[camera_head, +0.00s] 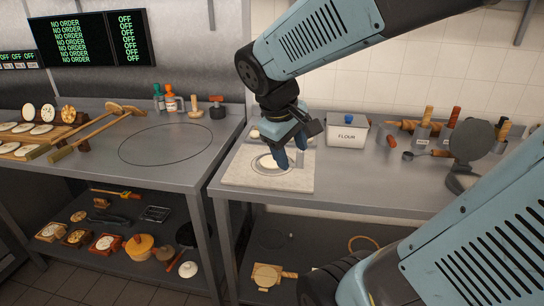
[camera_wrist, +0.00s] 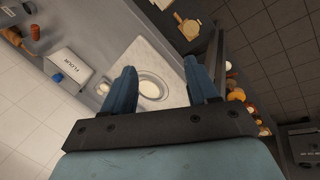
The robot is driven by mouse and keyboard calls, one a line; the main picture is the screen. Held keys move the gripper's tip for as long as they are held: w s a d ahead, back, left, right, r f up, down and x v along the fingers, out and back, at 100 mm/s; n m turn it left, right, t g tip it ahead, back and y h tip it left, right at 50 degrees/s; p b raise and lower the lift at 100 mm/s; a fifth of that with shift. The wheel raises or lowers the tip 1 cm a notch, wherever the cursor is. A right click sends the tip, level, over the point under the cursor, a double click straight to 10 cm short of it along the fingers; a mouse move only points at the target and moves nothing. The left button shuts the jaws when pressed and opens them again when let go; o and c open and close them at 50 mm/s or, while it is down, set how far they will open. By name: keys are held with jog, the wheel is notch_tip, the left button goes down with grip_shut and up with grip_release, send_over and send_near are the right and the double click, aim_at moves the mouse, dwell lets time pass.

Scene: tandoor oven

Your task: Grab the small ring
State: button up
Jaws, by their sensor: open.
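A thin ring (camera_head: 255,167) lies flat on the pale stone slab (camera_head: 235,172), around a round pale dough piece (camera_head: 269,161). In the wrist view the ring (camera_wrist: 167,84) and the dough (camera_wrist: 149,90) show between my fingers. My gripper (camera_head: 292,155) is open and empty, pointing down above the slab and partly covering the ring's right side in the head view. The wrist view shows the two blue fingers (camera_wrist: 160,72) spread apart. I cannot tell which ring is the small one.
The flour box (camera_head: 347,131) stands right of the slab, with tool holders (camera_head: 423,134) further right. A small pale round (camera_head: 257,134) sits at the slab's back left. The left counter (camera_head: 190,170) holds breads and long tools, with a gap between the counters.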

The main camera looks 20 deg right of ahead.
jog(key=w+d+f+n+g+h, duration=0.2)
jog(key=w+d+f+n+h, duration=0.25)
jog(key=w+n, duration=0.35)
jog(key=n+t+h, duration=0.2)
jog(key=n+h, duration=0.3)
jog(key=n, duration=0.3)
send_near(301, 154)
jog(key=a, duration=0.2)
jog(key=shift+w+a, duration=0.15)
jog(key=shift+a, duration=0.25)
jog(key=shift+w+d+f+t, duration=0.1)
jog(key=shift+w+d+t, duration=0.1)
jog(key=shift+t, duration=0.1)
jog(key=x, duration=0.7)
jog(key=shift+s+d+f, duration=0.1)
jog(key=shift+d+f, duration=0.05)
jog(key=shift+x, duration=2.95)
jog(key=shift+s, duration=0.1)
jog(key=shift+c, duration=0.4)
jog(key=shift+r, duration=0.25)
grip_shut()
